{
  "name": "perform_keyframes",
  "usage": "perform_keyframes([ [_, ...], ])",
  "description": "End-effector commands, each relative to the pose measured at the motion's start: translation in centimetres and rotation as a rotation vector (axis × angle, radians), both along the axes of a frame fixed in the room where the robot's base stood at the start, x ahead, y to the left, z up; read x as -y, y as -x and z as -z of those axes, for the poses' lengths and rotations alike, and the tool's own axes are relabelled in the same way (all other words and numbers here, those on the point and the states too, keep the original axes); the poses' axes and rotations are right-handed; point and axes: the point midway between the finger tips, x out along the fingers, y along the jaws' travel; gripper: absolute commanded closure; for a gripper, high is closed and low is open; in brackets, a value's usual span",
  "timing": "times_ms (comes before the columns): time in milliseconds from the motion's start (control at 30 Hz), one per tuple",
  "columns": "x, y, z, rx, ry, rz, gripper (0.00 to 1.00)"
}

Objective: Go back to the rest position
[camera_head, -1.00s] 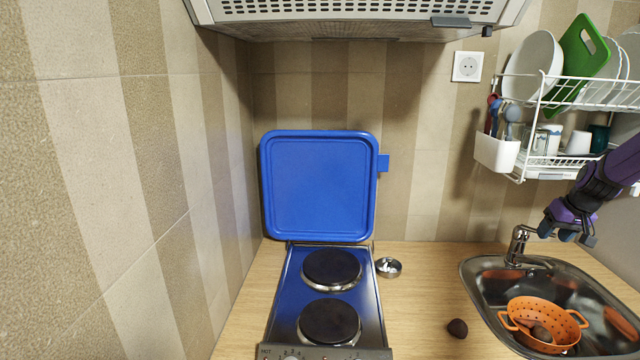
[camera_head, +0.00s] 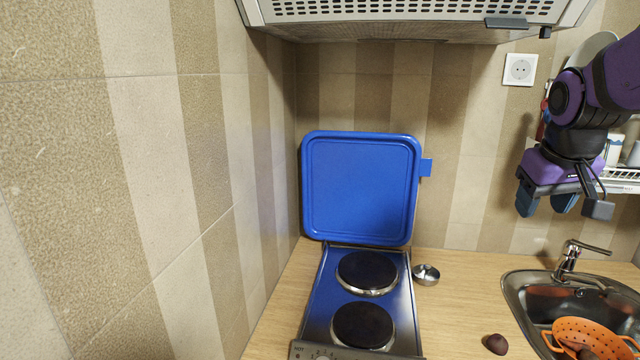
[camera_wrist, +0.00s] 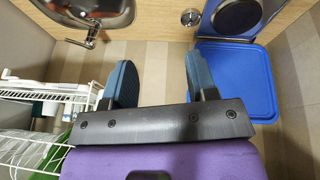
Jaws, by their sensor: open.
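My gripper (camera_head: 546,195) is at the right in the head view, raised in front of the dish rack and above the sink side of the counter. It is open and empty. In the wrist view its two blue-padded fingers (camera_wrist: 163,84) stand apart with nothing between them. The blue hob lid (camera_head: 361,188) stands upright against the back wall, behind the two-plate hob (camera_head: 345,290). The lid also shows at the right of the wrist view (camera_wrist: 236,80), apart from my fingers.
A steel sink (camera_head: 520,292) with an orange colander (camera_head: 588,338) is at the lower right. A small metal dish (camera_head: 426,274) and a dark round item (camera_head: 496,344) lie on the wooden counter. A white dish rack (camera_wrist: 50,92) is close to my gripper. A hood (camera_head: 410,20) hangs above.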

Motion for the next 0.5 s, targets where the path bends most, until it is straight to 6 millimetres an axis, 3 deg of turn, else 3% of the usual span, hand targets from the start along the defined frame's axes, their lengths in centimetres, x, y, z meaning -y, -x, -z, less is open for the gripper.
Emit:
perform_keyframes([
  [200,-4.5,6.3,-1.4,0.059,-0.024,-0.041,0.47],
  [500,-7.4,13.3,-1.0,0.113,-0.101,-0.090,0.47],
])
